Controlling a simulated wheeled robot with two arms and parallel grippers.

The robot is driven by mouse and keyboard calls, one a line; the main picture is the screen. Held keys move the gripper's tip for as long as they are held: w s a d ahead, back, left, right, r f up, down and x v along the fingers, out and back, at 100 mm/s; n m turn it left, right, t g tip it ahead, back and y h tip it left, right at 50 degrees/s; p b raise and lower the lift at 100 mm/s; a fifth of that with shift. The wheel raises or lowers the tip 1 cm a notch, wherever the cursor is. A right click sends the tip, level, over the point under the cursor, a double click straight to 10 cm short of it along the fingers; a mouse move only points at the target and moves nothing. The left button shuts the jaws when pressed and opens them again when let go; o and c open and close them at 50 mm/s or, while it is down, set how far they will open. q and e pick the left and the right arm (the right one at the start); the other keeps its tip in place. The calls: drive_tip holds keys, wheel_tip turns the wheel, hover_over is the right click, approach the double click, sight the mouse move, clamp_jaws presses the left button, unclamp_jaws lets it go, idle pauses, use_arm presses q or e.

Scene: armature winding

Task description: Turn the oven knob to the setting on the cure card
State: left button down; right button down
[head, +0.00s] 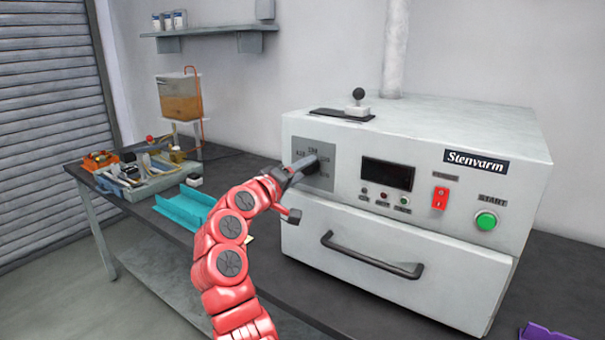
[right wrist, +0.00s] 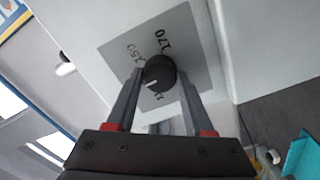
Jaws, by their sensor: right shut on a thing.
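The white oven (head: 420,265) stands on the dark bench with a grey dial plate (head: 323,170) at the left of its front. The black oven knob (right wrist: 160,70) shows in the right wrist view, with labels 150 and 170 beside it and another label partly hidden. A short white mark on the knob lies on its lower part in that view. My right gripper (head: 297,170) reaches the dial plate, its fingers (right wrist: 160,82) shut on the knob from both sides. In the head view the gripper hides most of the knob. I cannot make out the cure card. My left gripper is out of view.
The oven front also has a dark display (head: 387,173), a red switch (head: 440,198), a green button (head: 486,221) and a drawer-like door handle (head: 370,257). A teal tray (head: 185,208) and a tool tray (head: 150,180) lie left on the bench.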

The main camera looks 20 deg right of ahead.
drive_tip(key=shift+f, duration=0.1)
drive_tip(key=shift+c, duration=1.4)
unclamp_jaws()
drive_tip(key=shift+a, duration=0.1)
drive_tip(key=b+v, duration=0.1)
drive_tip(key=v, duration=1.6)
drive_tip(key=shift+s, duration=0.15)
